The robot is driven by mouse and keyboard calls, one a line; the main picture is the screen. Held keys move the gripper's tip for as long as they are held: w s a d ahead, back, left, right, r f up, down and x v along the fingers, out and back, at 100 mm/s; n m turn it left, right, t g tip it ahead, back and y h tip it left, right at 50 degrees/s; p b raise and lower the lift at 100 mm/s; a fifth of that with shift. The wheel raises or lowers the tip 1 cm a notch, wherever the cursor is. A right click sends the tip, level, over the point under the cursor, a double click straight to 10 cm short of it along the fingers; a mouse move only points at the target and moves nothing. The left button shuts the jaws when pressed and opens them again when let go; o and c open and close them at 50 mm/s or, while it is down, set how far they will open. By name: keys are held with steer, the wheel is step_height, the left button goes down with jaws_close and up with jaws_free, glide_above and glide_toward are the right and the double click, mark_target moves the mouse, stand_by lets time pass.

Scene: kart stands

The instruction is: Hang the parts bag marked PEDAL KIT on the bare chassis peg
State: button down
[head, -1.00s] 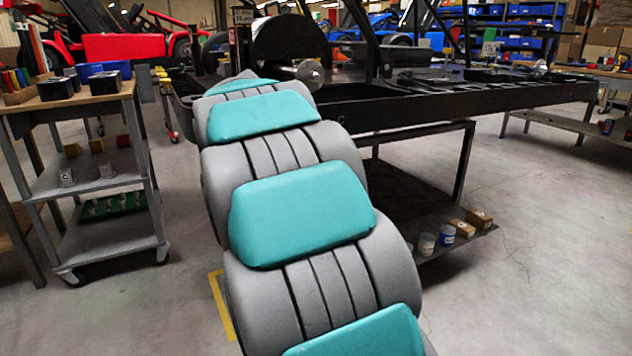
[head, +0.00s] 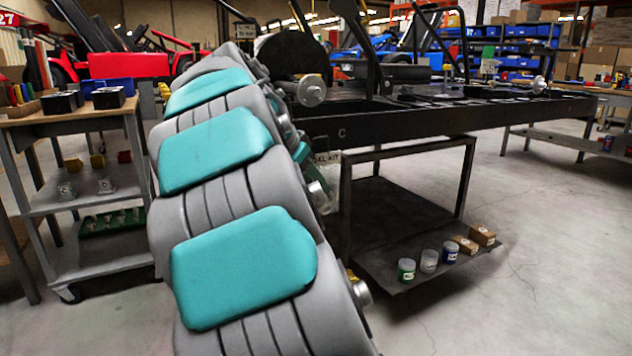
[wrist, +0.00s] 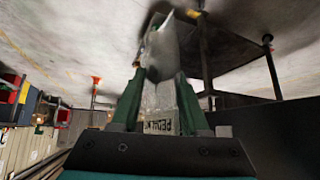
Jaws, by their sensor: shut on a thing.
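My gripper (wrist: 160,82) has green fingers, shut on a clear parts bag (wrist: 160,105) in the wrist view. Its label reads upside down and begins PEDAL. In the head view the bag (head: 329,178) shows partly past my arm, its label ending AL KIT, in front of the chassis stand. My arm hides most of the gripper there. The black chassis (head: 400,122) lies on a dark stand, just behind and above the bag. A small pale C-shaped mark shows on its side rail; I cannot tell whether it is the peg. The bag looks apart from the rail.
A grey trolley (head: 108,198) with small bins stands at the left. The stand's lower shelf (head: 400,270) holds several jars and small boxes. Another workbench (head: 570,140) is at the far right. The floor (head: 540,270) at the front right is clear.

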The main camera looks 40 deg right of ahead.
steer(key=w+d+f+p, duration=0.1)
steer(key=w+d, duration=0.1)
steer(key=w, duration=0.6)
steer(key=shift+f+p, duration=0.3)
stand_by(0.6)
stand_by(0.5)
steer(key=shift+c, duration=1.6)
jaws_free()
steer(key=shift+a+r, duration=0.1)
